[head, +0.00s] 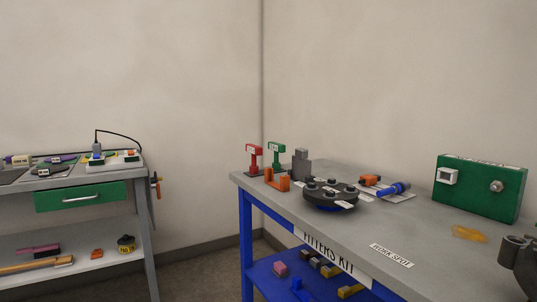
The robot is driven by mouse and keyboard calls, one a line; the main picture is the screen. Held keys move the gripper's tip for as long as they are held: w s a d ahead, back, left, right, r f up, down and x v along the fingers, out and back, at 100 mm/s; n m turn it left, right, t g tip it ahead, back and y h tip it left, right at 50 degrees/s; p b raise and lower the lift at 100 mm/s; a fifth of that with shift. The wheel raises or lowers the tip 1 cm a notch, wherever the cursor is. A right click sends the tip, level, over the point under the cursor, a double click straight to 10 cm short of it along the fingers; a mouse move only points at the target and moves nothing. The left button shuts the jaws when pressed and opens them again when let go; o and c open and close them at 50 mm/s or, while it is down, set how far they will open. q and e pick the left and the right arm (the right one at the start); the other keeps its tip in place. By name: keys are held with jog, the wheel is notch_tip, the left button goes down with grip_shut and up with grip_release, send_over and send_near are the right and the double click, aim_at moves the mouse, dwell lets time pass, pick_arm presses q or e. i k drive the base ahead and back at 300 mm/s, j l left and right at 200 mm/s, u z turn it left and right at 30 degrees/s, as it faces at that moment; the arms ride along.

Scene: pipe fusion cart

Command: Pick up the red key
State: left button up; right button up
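A red key-like piece (254,155) stands upright at the far left corner of the blue-framed cart, with a pale label on its wide top and a thin stem below. A similar green piece (276,153) stands just to its right. Both rise from dark bases, partly hidden by an orange bracket in front. I cannot confirm from its shape that the red piece is the key.
Grey cart top (380,232) carries an orange bracket (277,181), grey block (301,164), dark round turntable (330,194), blue tool (393,189), green box (480,187) and yellow patch (468,234). A second bench (100,180) stands left.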

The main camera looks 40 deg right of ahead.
aim_at(255, 150)
jog(key=i+z, duration=0.8)
jog(key=i+j+z, duration=0.65)
jog(key=z, duration=0.25)
jog(key=i+j+z, duration=0.55)
jog(key=j+z, duration=0.4)
jog(key=i+j+z, duration=0.15)
jog(key=j+z, duration=0.3)
